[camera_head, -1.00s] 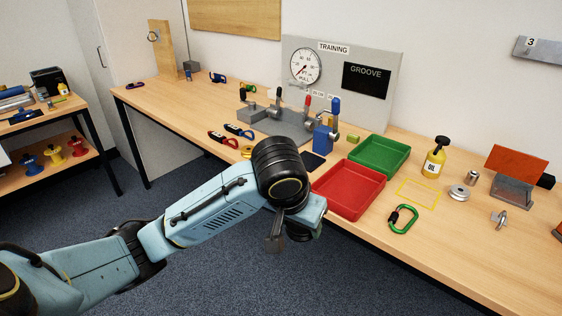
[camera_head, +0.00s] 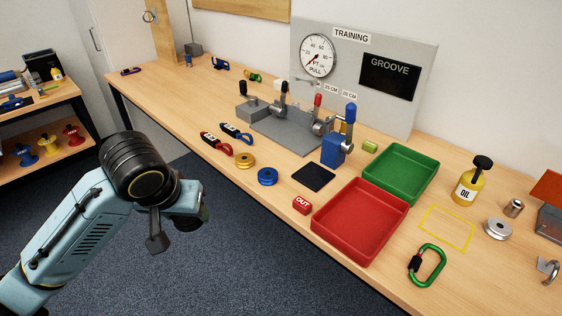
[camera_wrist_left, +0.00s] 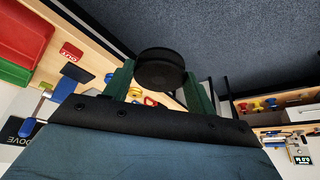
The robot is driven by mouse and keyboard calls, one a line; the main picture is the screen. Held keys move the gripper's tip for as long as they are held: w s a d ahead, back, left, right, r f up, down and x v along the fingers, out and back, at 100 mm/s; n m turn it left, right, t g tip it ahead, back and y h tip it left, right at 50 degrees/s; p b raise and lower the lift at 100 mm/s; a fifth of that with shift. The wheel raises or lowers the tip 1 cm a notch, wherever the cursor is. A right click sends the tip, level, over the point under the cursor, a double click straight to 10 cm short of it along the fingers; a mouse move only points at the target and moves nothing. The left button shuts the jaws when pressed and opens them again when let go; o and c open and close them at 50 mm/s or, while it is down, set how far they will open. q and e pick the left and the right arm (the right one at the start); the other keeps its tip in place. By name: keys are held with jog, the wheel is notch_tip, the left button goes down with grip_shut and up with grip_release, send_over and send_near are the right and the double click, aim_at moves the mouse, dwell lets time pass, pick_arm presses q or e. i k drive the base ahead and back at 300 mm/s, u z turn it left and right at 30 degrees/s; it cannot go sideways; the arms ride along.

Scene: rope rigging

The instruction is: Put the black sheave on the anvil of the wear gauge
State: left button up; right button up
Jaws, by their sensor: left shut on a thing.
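My left gripper (camera_head: 185,214) is over the floor in front of the bench, at the lower left of the head view. In the left wrist view its green fingers are shut on the black sheave (camera_wrist_left: 160,70), a dark round disc held clear of any surface. The head view mostly hides the sheave behind the wrist. A blue block with a blue-topped lever (camera_head: 335,147) stands by the grey plate (camera_head: 290,133), below the GROOVE display (camera_head: 390,77). I take it for the wear gauge; its anvil is not clear. My right gripper is out of view.
A red tray (camera_head: 358,250) and a green tray (camera_head: 400,175) sit right of a black pad (camera_head: 313,177). A blue sheave (camera_head: 267,177), a gold sheave (camera_head: 245,161) and a red OUT block (camera_head: 302,205) lie near the front edge. An oil bottle (camera_head: 467,187) stands at right.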

aim_at(314, 174)
jog(key=z, duration=0.15)
jog(key=i, duration=1)
jog(key=z, duration=0.55)
